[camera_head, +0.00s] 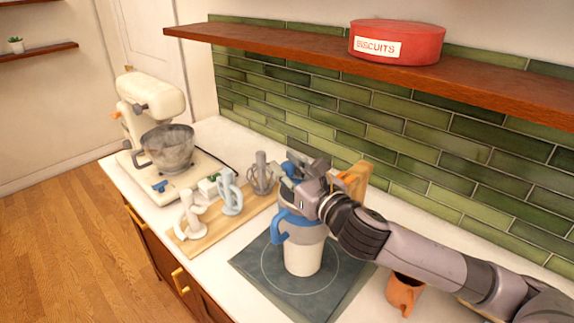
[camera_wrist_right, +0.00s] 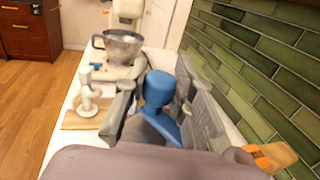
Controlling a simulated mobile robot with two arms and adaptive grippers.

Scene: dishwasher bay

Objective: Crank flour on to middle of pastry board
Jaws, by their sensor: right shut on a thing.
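The flour sifter (camera_head: 304,255) is a pale cup with a blue handle on its left side. It appears upright over the ring marked on the dark pastry board (camera_head: 258,262); I cannot tell whether its base touches the board. My right gripper (camera_head: 296,178) reaches in from the right above the cup and is shut on a blue part of the sifter. In the wrist view the blue part (camera_wrist_right: 158,90) sits between the fingers of my right gripper (camera_wrist_right: 155,105). The gripper hides part of the sifter's top. No flour is visible on the board. My left gripper is not in view.
A wooden board (camera_head: 205,240) with several mixer attachments lies left of the pastry board. A stand mixer (camera_head: 150,100) with a metal bowl (camera_head: 168,150) stands farther left. An orange container (camera_head: 403,290) is beneath my right arm. A shelf (camera_head: 300,50) with a red biscuit tin (camera_head: 420,42) overhangs the counter.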

